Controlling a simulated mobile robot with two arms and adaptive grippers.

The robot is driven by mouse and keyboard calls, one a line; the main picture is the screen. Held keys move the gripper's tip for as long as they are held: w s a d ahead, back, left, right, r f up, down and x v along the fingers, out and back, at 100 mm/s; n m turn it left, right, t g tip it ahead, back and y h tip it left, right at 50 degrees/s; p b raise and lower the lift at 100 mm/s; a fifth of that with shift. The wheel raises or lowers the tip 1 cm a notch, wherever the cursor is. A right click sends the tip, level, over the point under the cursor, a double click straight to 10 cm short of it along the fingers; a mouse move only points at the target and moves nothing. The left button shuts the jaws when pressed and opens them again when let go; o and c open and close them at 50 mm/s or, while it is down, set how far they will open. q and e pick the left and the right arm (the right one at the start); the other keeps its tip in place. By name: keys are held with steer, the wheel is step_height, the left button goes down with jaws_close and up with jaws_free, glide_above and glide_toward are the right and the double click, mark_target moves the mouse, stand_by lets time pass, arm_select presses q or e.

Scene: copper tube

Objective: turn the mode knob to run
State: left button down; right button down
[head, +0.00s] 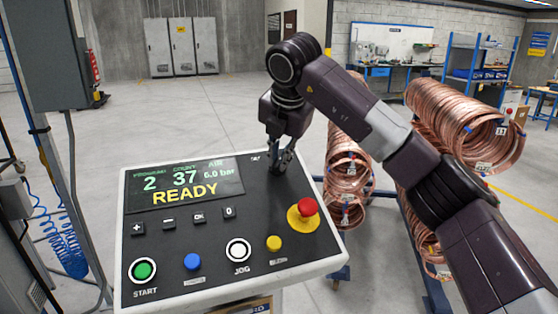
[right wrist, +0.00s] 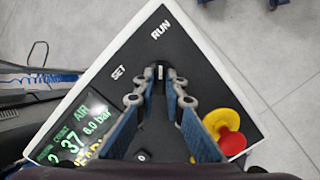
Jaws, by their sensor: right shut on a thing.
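The control panel (head: 215,290) is a white-edged console with a black face. Its screen (head: 185,183) reads READY. The mode knob (right wrist: 160,72) is a small dark piece with a pale mark, at the panel's far right part. In the right wrist view the RUN label (right wrist: 160,31) is straight above the knob and the SET label (right wrist: 118,73) is to its left. The pale mark seems to point up towards RUN. My right gripper (head: 283,168) reaches down to the panel, its fingertips (right wrist: 160,76) shut on the knob and partly covering it. My left gripper is in no view.
A red emergency button (head: 307,207) on a yellow base sits right of the gripper. Green START (head: 143,271), blue (head: 192,262), white JOG (head: 237,250) and yellow (head: 274,243) buttons line the front. Copper coils (head: 345,165) hang on racks behind my right arm.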

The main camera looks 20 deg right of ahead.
steer(key=shift+r, duration=0.2)
steer(key=c, duration=2)
jaws_free()
steer(key=shift+f, duration=0.1)
steer(key=v, duration=1.2)
